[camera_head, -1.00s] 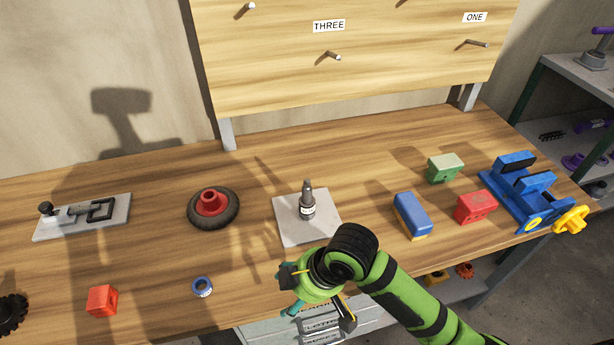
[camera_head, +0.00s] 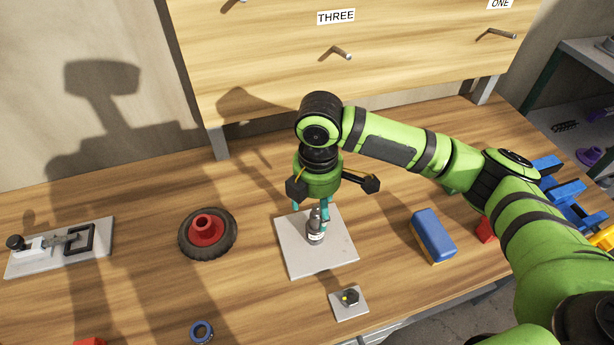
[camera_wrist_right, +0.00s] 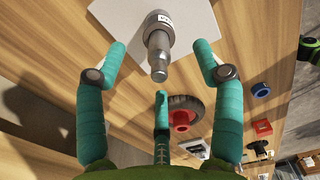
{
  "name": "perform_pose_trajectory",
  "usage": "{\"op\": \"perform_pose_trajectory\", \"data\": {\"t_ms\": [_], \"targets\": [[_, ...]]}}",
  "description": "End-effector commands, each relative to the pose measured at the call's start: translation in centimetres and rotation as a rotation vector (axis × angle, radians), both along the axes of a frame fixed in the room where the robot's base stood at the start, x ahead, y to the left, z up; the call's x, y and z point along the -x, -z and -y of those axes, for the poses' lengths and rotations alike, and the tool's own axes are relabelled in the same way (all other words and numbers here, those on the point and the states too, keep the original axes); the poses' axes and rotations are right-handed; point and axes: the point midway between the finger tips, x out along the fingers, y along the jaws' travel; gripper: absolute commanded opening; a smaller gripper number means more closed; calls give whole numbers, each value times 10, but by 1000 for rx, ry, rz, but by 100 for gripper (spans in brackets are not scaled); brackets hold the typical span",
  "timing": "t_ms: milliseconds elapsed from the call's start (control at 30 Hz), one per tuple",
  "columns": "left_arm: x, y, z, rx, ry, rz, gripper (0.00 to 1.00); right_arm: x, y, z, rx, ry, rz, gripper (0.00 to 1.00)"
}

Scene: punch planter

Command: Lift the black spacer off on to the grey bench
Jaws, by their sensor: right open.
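A dark grey, stepped upright post (camera_head: 315,232) with a white label stands on a square pale grey plate (camera_head: 296,255). It also shows in the right wrist view (camera_wrist_right: 158,55), with a darker band below its narrower metal tip. I cannot tell for sure which part is the black spacer. My right gripper (camera_head: 324,208) is just above the post, pointing down. Its teal fingers (camera_wrist_right: 160,85) are spread around the post's tip, open and empty, with no contact clear. The bench top (camera_head: 130,280) looks like wood, not grey. My left gripper is not in view.
A black wheel with a red hub (camera_head: 207,232) lies left of the plate. A small plate with a dark nut (camera_head: 349,299) is in front. A blue-yellow block (camera_head: 433,236) is to the right. A pegged board (camera_head: 290,85) stands behind.

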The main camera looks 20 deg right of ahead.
Motion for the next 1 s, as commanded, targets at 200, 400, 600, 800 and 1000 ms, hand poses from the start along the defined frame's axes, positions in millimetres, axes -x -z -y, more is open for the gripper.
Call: {"op": "perform_pose_trajectory", "data": {"t_ms": [200,400,600,800,1000], "targets": [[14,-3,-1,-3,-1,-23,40,0,11,1,4,0,-3,68],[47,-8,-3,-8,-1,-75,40,1,41,1,4,1,-4,68],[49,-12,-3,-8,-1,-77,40,1,63,1,3,1,-2,68],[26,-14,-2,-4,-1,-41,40,0,70,1,2,-1,2,68],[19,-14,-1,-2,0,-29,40,0,70,1,2,-1,2,56]]}}
